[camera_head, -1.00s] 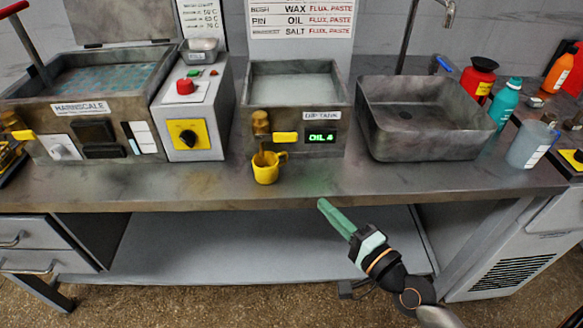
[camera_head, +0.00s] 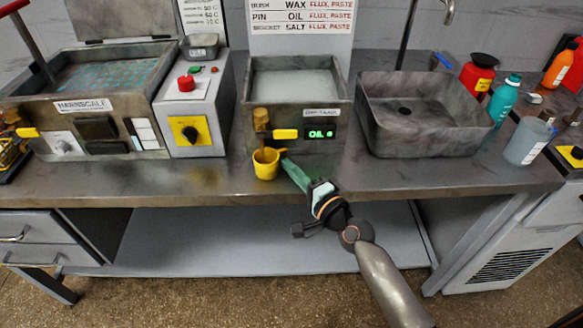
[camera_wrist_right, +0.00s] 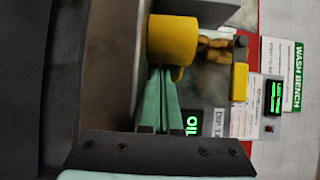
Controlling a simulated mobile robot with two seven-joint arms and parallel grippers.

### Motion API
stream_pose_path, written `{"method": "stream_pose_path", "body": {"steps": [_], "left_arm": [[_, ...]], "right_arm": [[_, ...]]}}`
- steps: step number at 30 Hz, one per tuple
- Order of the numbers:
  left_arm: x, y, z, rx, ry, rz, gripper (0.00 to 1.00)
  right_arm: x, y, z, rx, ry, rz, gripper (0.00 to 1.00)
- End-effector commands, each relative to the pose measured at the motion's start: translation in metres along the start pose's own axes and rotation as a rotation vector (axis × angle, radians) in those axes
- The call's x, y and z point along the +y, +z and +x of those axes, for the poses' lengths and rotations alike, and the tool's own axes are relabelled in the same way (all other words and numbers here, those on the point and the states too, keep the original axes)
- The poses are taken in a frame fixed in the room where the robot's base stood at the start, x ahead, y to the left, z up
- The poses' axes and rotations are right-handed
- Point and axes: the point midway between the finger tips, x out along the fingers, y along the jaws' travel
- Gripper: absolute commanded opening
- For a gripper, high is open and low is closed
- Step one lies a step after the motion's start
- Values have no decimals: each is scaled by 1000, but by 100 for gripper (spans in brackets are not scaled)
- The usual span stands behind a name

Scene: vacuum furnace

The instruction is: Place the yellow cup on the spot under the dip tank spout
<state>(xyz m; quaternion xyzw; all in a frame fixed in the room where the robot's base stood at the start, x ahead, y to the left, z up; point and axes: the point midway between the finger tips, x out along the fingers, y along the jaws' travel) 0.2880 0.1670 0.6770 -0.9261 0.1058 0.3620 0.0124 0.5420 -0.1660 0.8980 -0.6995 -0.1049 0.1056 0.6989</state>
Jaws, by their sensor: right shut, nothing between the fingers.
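The yellow cup (camera_head: 265,165) stands upright on the bench below the brass-coloured spout (camera_head: 261,120) of the dip tank (camera_head: 318,136). My right gripper (camera_head: 285,160) is at the cup's right side, by its handle. In the right wrist view, the cup (camera_wrist_right: 172,40) is just beyond the fingertips (camera_wrist_right: 168,72) of the closed green fingers, which overlap the handle area. Nothing is held between the fingers; whether they touch the cup cannot be told. The spot under the cup is hidden. My left gripper is out of view.
A yellow lever (camera_head: 286,134) is beside the spout. A control box (camera_head: 190,120) stands left of the tank and a sink (camera_head: 425,118) right of it. The bench front (camera_head: 180,185) is clear.

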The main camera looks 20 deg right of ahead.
Motion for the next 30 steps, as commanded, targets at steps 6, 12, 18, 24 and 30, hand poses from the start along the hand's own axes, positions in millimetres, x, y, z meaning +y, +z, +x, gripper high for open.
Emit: {"method": "stream_pose_path", "body": {"steps": [6,12,18,24,30], "left_arm": [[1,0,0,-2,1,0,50],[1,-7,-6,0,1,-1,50],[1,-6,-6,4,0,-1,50],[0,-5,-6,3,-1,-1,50],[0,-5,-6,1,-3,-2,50]], "right_arm": [[0,0,0,0,0,0,0],[-3,16,4,-1,0,3,0],[0,19,4,0,-1,0,0],[0,19,4,0,-1,1,0],[0,20,4,0,-1,0,0]]}}
